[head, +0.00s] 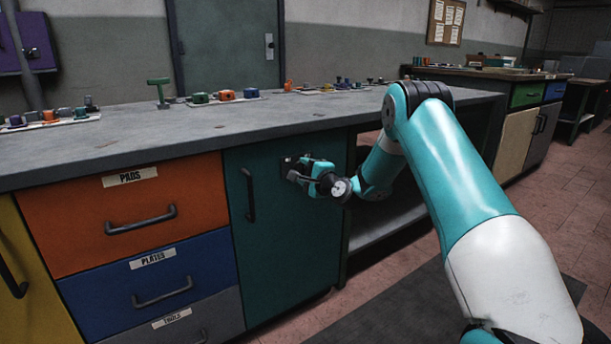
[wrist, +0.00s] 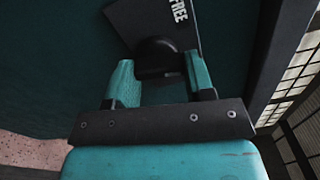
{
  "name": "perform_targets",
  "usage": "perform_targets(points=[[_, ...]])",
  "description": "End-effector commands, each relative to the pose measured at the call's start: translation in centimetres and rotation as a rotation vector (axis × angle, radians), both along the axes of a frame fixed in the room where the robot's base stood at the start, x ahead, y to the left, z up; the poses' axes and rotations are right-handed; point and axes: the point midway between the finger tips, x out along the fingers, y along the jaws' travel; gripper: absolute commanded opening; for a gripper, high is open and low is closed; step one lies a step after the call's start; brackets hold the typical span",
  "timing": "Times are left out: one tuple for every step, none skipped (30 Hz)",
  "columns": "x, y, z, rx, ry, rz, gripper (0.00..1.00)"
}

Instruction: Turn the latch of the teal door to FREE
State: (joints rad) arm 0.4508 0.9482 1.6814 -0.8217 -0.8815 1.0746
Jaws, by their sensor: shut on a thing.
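The teal door (head: 279,246) is closed under the bench, right of the drawers, with a dark bar handle (head: 249,195) on its left side. The latch is near the door's upper right. In the wrist view the latch knob (wrist: 156,52) is dark and rounded, in front of a dark plate (wrist: 178,22) with white lettering reading FREE; the rest of the plate is cut off or hidden. My gripper (wrist: 160,80) has its two teal fingers on either side of the knob, shut on it. In the head view my gripper (head: 296,172) is at the latch, which it mostly hides.
An orange drawer (head: 180,215), a blue drawer (head: 205,265) and a grey drawer (head: 215,315) stand left of the door. The grey bench top (head: 240,118) overhangs above, with small parts on trays. An open shelf bay (head: 385,225) lies to the right.

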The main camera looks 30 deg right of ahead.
Motion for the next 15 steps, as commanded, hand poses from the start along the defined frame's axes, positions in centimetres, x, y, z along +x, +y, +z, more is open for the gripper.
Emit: perform_targets(points=[[-0.01,0.07,-0.25,-0.042,-0.001,0.001,0.25],[-0.01,0.08,-0.25,-0.071,-0.002,0.001,0.25],[-0.01,0.09,-0.24,-0.109,-0.003,0.001,0.25],[-0.01,0.09,-0.23,-0.138,-0.004,0.001,0.25],[-0.01,0.08,-0.22,-0.166,-0.005,0.001,0.25],[-0.01,0.08,-0.22,-0.204,-0.006,0.001,0.25],[-0.01,0.09,-0.23,-0.232,-0.007,0.001,0.25],[-0.01,0.1,-0.24,-0.261,-0.008,0.001,0.25],[0.0,0.1,-0.2,-0.299,-0.009,0.001,0.25],[0.0,0.11,-0.18,-0.328,-0.011,0.002,0.25],[0.0,0.11,-0.16,-0.356,-0.012,0.002,0.25],[0.0,0.11,-0.16,-0.395,-0.013,0.001,0.25],[0.0,0.12,-0.17,-0.423,-0.014,0.001,0.25],[0.0,0.12,-0.18,-0.451,-0.015,0.001,0.25],[0.0,0.14,-0.17,-0.489,-0.017,0.001,0.25]])
